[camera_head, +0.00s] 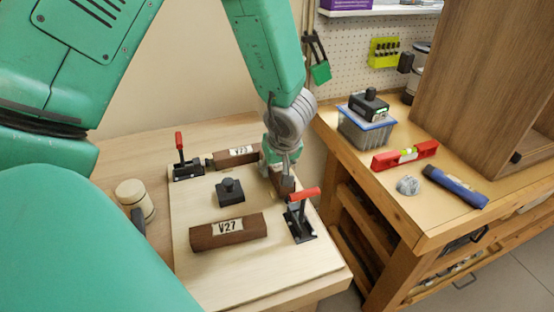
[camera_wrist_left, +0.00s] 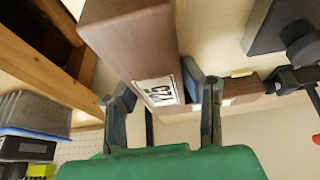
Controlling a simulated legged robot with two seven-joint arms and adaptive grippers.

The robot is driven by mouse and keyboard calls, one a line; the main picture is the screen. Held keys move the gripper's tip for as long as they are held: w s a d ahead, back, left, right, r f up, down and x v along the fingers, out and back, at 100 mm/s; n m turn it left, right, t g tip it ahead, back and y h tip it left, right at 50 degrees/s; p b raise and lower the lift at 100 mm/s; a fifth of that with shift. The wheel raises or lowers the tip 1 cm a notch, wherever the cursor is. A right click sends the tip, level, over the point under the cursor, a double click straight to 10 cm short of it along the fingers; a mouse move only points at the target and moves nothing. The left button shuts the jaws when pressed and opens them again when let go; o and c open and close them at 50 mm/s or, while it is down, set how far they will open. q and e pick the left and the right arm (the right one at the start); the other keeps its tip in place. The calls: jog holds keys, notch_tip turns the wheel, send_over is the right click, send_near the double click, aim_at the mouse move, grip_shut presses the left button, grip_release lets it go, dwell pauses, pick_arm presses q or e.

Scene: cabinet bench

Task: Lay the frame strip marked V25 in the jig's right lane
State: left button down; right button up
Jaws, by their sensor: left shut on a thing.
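The frame strip marked V25 is a dark brown bar (camera_head: 283,184) at the right side of the pale jig board (camera_head: 205,277), partly hidden by my gripper. In the left wrist view its white V25 label shows on the strip (camera_wrist_left: 135,45) between the fingers. My left gripper (camera_head: 279,166) is shut on it, also seen in the wrist view (camera_wrist_left: 160,85). Whether the strip touches the board I cannot tell. The V27 strip (camera_head: 247,231) lies along the front of the jig, and another labelled strip (camera_head: 225,160) along the back. My right gripper is not in view.
Red-handled clamps stand at the jig's back left (camera_head: 185,168) and front right (camera_head: 300,222), the latter close to V25. A black knobbed block (camera_head: 230,191) sits mid-jig. A mallet (camera_head: 134,199) stands left. The right bench holds a bin (camera_head: 365,130), red level (camera_head: 404,155) and blue flashlight (camera_head: 455,186).

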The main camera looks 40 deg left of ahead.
pick_arm(q)
jog(key=shift+a, duration=0.15)
jog(key=shift+a+p, duration=0.1)
jog(key=shift+p, duration=0.25)
jog(key=shift+d, duration=0.2)
jog(key=shift+s+f, duration=0.15)
jog(key=shift+f, duration=0.2)
dwell(0.4)
jog(key=c, duration=0.7)
grip_release()
jog(key=shift+c, duration=0.2)
jog(key=p+v, duration=0.7)
jog(key=p, duration=0.1)
